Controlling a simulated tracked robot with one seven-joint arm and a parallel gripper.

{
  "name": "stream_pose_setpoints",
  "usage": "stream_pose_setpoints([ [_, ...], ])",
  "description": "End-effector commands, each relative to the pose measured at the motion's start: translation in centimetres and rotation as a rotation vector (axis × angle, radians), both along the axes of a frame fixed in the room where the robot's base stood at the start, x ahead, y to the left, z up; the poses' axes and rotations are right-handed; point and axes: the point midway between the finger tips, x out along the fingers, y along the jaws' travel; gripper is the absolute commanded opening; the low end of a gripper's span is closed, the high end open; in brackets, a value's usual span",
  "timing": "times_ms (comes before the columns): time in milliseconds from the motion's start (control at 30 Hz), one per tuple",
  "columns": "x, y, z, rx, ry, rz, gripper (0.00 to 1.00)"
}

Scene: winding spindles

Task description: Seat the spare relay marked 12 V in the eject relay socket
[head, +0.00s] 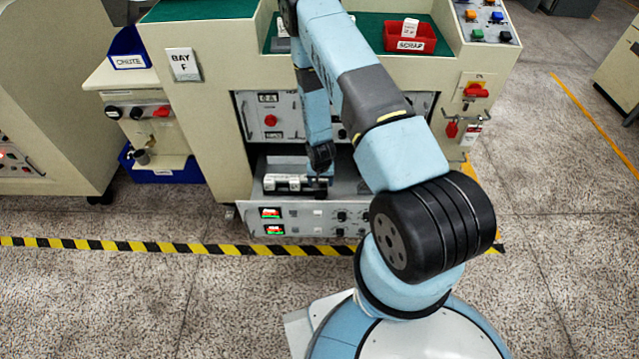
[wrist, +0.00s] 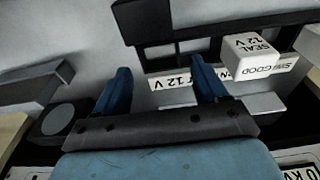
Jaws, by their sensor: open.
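My gripper (wrist: 162,84) is open, its two blue fingers apart with nothing seen held between them. In the head view my gripper (head: 318,176) is low at the open front of the machine, over the pulled-out drawer. In the wrist view a white block (wrist: 251,55) reading "SEAL 12 V" and "GOOD" stands just right of the right finger. A white label strip (wrist: 172,82) ending in "12 V" shows behind and between the fingers, partly hidden. I cannot pick out the spare relay or the eject socket by its marking.
Another white block (wrist: 309,44) is cut by the right edge. A dark slotted frame (wrist: 185,25) lies beyond the fingers. Small white parts (head: 285,183) sit in the drawer (head: 296,214). A red SCRAP bin (head: 424,38) holds a white block on the green top.

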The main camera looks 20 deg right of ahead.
Motion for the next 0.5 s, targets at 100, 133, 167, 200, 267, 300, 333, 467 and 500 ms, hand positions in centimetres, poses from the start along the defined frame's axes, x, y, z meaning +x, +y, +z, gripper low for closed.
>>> stream_pose_setpoints([
  [100,-0.2,0.1,1.9,0.000,-0.002,0.000,0.72],
  [133,-0.2,0.1,2.4,0.000,-0.002,0.000,0.72],
  [167,-0.3,0.1,2.9,0.000,-0.002,0.001,0.72],
  [200,-0.4,0.2,3.5,0.000,-0.003,0.001,0.72],
  [267,-0.6,0.2,4.5,0.000,-0.002,0.001,0.72],
  [300,-0.6,0.3,5.1,0.000,-0.002,0.001,0.72],
  [333,-0.7,0.3,5.6,0.000,-0.003,0.001,0.72],
  [467,-1.0,0.4,7.4,0.001,-0.001,0.000,0.72],
  [500,-1.1,0.4,7.9,0.000,-0.002,-0.001,0.72],
])
